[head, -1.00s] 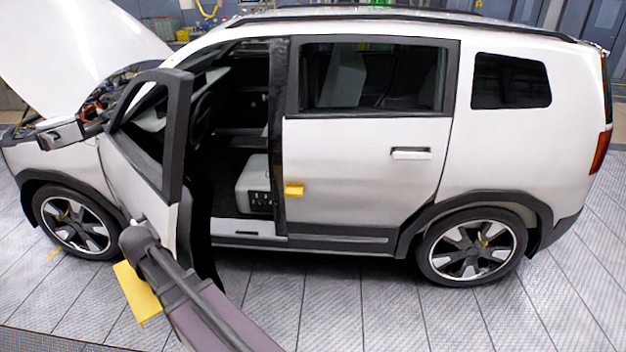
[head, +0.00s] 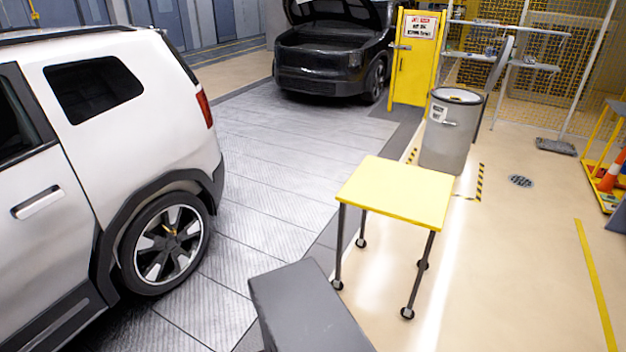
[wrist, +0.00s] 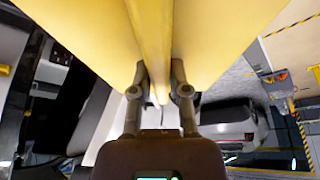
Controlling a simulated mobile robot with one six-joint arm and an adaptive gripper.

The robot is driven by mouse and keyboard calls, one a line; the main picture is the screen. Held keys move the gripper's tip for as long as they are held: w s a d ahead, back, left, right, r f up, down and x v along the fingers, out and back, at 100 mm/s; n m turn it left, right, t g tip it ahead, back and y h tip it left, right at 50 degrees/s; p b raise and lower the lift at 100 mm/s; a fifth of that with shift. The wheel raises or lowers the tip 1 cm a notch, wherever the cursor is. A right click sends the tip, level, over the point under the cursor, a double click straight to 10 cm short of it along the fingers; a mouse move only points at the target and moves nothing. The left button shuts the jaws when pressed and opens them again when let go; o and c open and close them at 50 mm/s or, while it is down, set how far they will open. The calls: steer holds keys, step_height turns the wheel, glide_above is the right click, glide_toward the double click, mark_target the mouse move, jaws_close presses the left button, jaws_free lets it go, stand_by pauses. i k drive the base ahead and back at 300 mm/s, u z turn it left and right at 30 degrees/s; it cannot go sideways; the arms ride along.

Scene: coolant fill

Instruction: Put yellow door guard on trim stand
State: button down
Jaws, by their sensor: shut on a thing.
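The yellow door guard (wrist: 85,60) fills the upper part of the wrist view as a large yellow piece with a ridge along its middle. My gripper (wrist: 158,85) is shut on that ridge, and the guard spreads out on both sides of it. The guard's far ends run out of the picture. The trim stand (head: 396,190) is in the middle right of the head view. It has a flat yellow top, bare of objects, on dark legs with casters. Neither my gripper nor the guard shows in the head view, so their distance from the stand cannot be told.
A white car (head: 125,160) stands at the left of the head view. A grey drum (head: 450,140) stands just behind the stand. A dark car (head: 325,65) with its hood up and a yellow panel (head: 415,65) are farther back.

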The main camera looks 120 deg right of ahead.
mark_target(400, 183)
steer(key=z, duration=0.55)
steer(key=k, duration=0.8)
steer(key=z, duration=0.9)
steer(key=k, duration=0.6)
steer(key=z, duration=0.9)
steer(key=i, duration=0.9)
steer(key=z, duration=0.7)
steer(key=i, duration=0.5)
steer(key=z, duration=0.8)
steer(key=i, duration=0.5)
steer(key=z, duration=0.3)
